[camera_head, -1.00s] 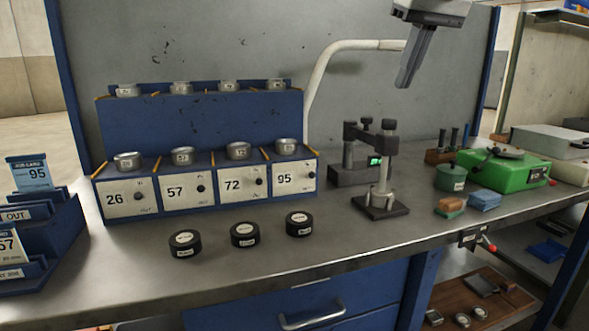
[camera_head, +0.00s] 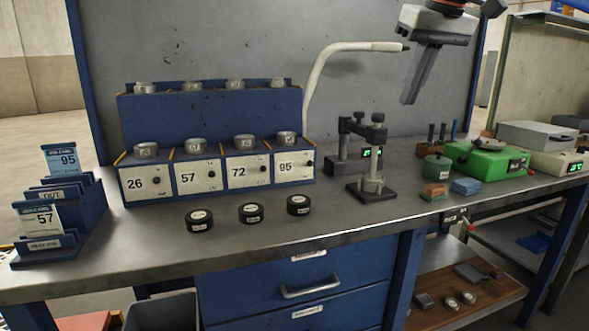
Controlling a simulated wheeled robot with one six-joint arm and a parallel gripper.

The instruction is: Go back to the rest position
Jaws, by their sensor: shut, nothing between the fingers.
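My gripper (camera_head: 411,101) hangs at the upper right of the view, in the air above the back of the bench. Its fingers point down and are closed together with nothing between them. It is apart from every object on the bench (camera_head: 300,238). The upper part of my arm is cut off by the top edge of the picture.
A blue rack (camera_head: 215,104) with bins numbered 26, 57, 72 and 95 stands at the back left. Black pucks (camera_head: 251,213) lie before it. A gauge stand (camera_head: 371,187), curved pale pipe (camera_head: 318,75), green case (camera_head: 487,161) and card holder (camera_head: 88,213) stand around.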

